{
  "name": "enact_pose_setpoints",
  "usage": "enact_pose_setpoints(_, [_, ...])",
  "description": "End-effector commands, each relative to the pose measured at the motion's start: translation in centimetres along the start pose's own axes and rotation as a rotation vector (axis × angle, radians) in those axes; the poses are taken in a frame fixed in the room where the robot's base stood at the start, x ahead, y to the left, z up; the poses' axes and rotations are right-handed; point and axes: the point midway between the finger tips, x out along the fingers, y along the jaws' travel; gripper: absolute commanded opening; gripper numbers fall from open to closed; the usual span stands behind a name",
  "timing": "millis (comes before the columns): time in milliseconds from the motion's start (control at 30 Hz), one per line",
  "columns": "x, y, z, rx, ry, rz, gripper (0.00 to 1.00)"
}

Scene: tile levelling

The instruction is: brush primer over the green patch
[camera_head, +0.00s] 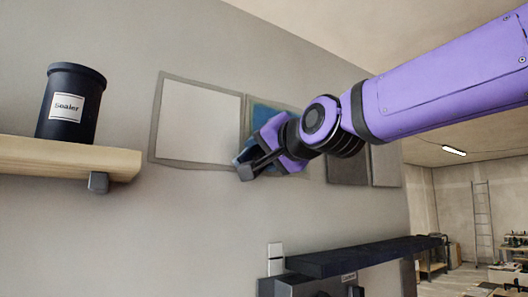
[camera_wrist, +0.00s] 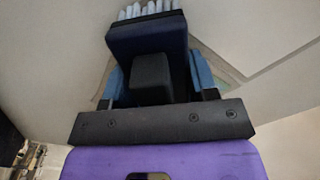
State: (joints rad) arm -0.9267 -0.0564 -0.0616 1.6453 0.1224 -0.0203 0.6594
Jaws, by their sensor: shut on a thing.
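My gripper (camera_head: 250,163) is in front of the wall in the head view, at the lower left of a blue-teal patch (camera_head: 268,110). In the wrist view my gripper (camera_wrist: 157,82) is shut on a dark brush (camera_wrist: 148,42) with pale bristles (camera_wrist: 148,10) pointing away from it. No plainly green patch shows; the blue-teal one is partly hidden behind my gripper and arm. I cannot tell whether the bristles touch the wall.
A pale framed patch (camera_head: 197,122) is left of the blue-teal one, and dark grey (camera_head: 348,170) and lighter grey (camera_head: 385,165) patches are right. A black Sealer pot (camera_head: 70,105) stands on a wooden shelf (camera_head: 60,158) at left. A dark ledge (camera_head: 360,256) juts out below.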

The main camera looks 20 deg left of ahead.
Motion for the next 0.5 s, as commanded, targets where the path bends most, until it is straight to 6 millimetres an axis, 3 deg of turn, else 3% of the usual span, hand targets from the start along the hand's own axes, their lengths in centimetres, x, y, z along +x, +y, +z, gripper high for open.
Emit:
enact_pose_setpoints(233, [-0.5,0.0,-0.1,0.0,0.001,0.0,0.34])
enact_pose_setpoints(500, [-2.8,-0.1,-0.1,0.001,0.002,-0.001,0.34])
